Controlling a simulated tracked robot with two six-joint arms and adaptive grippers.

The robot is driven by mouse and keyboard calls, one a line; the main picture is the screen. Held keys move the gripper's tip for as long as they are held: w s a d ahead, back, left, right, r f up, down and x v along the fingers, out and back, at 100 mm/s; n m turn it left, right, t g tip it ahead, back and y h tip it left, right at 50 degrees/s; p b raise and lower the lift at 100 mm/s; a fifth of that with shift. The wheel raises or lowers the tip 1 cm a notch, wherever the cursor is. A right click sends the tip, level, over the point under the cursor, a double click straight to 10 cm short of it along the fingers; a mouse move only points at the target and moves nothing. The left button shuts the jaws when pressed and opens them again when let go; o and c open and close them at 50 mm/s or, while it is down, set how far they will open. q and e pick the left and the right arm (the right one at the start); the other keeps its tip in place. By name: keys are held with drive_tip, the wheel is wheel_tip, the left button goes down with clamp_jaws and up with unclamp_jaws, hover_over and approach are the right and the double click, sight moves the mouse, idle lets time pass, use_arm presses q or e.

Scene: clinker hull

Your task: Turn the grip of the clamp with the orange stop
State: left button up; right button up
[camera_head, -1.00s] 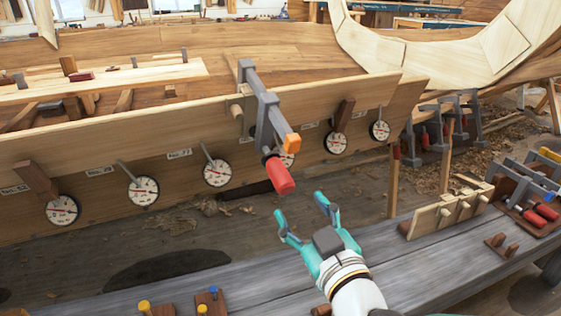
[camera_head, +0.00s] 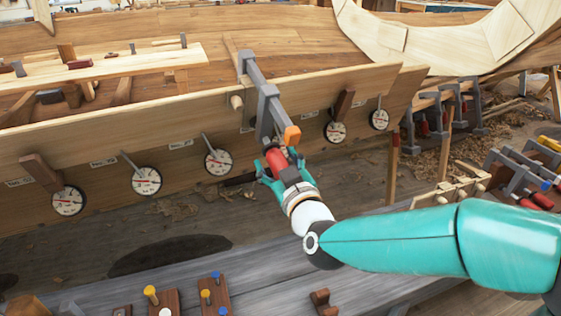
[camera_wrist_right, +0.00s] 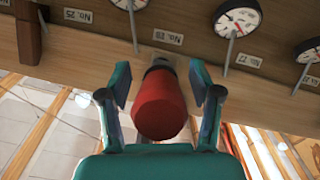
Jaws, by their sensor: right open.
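The clamp (camera_head: 262,100) with the orange stop (camera_head: 292,135) sits over the top edge of the hull plank in the head view. Its red grip (camera_head: 275,158) hangs below, toward me. My right gripper (camera_head: 285,170) is at the grip, its teal fingers on either side. In the right wrist view the red grip (camera_wrist_right: 160,105) lies between the two open fingers (camera_wrist_right: 160,95), with a gap visible on each side. A dark piece shows behind the grip. My left gripper is not in view.
Several round dials (camera_head: 147,180) hang along the plank beside the clamp. More clamps (camera_head: 525,170) lie at the right on the bench. The grey bench (camera_head: 260,275) runs below, with pegged wooden blocks (camera_head: 213,296) at its front.

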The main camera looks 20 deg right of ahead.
drive_tip(key=c, duration=1.2)
drive_tip(key=shift+o, duration=0.2)
drive_tip(key=shift+d, duration=0.15)
drive_tip(key=shift+f+m+b, duration=0.1)
drive_tip(key=shift+m+b, duration=0.2)
drive_tip(key=shift+b, duration=0.4)
drive_tip(key=m+y+b, duration=0.1)
drive_tip(key=b, duration=0.2)
drive_tip(key=m+y+b, duration=0.1)
drive_tip(key=b, duration=0.3)
drive_tip(key=m+y+b, duration=0.1)
drive_tip(key=b, duration=0.2)
drive_tip(key=shift+a+f+g+b, duration=0.15)
drive_tip(key=shift+a+g+b, duration=0.15)
drive_tip(key=shift+b, duration=0.05)
drive_tip(key=shift+y, duration=0.3)
drive_tip(key=shift+r+m+y, duration=0.35)
drive_tip(key=shift+m+y, duration=0.05)
drive_tip(key=shift+m, duration=0.1)
drive_tip(key=shift+a+m+y+p, duration=0.1)
drive_tip(key=shift+m+y+p, duration=0.2)
drive_tip(key=shift+p, duration=0.25)
